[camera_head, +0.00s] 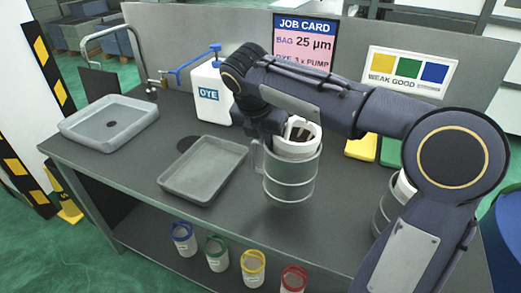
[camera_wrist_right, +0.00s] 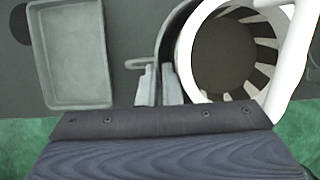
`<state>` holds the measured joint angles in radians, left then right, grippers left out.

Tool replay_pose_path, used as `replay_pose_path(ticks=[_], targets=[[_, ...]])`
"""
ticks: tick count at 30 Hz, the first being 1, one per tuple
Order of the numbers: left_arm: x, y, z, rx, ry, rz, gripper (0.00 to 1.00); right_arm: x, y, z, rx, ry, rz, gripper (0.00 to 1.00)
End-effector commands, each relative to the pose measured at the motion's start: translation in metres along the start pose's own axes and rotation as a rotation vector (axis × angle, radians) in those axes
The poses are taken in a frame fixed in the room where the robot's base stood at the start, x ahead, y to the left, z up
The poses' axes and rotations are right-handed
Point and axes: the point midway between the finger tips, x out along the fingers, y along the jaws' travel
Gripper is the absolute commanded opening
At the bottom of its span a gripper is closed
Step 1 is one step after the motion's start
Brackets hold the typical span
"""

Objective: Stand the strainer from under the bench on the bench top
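A grey see-through pot with a side handle, which I take for the strainer (camera_head: 289,184), is upright over the middle of the bench top (camera_head: 225,222). A white slotted basket (camera_head: 297,147) shows at its mouth. I cannot tell whether its base touches the bench. In the right wrist view, the basket (camera_wrist_right: 232,50) fills the upper right. My right gripper (camera_wrist_right: 160,85) has its two fingers close together astride the pot's wall beside the handle (camera_wrist_right: 136,63). In the head view the fingertips are hidden behind the wrist and pot. My left gripper is not in view.
A grey tray (camera_head: 203,190) lies just left of the pot, with a sink (camera_head: 110,124) farther left. A white DYE jug (camera_head: 212,94) stands behind. Several colour-rimmed cups (camera_head: 217,255) stand on the lower shelf. Another grey pot (camera_head: 385,213) is at right, partly behind my arm.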

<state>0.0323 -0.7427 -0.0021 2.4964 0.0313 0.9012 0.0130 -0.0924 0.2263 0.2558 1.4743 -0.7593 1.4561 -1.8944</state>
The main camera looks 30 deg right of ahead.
Motion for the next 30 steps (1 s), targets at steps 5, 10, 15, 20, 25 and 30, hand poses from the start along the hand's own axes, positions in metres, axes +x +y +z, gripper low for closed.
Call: replay_pose_path(ticks=[5, 10, 15, 20, 25, 30], targets=[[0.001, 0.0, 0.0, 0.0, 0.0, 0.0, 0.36, 0.017, 0.011, 0.002, 0.001, -0.001, 0.001, 0.0], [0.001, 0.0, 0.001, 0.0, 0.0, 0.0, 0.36, 0.027, 0.016, 0.003, 0.0, -0.001, 0.001, 0.0], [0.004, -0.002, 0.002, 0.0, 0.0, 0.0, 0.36, 0.051, 0.018, -0.004, 0.0, 0.0, -0.001, 0.0], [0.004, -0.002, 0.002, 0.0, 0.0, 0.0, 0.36, 0.059, 0.019, -0.008, 0.001, -0.002, 0.003, 0.0], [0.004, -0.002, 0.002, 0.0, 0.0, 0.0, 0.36, 0.058, 0.018, -0.008, 0.001, -0.002, 0.002, 0.0], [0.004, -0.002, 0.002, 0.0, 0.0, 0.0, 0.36, 0.061, 0.018, -0.009, 0.001, 0.0, 0.001, 0.11]])
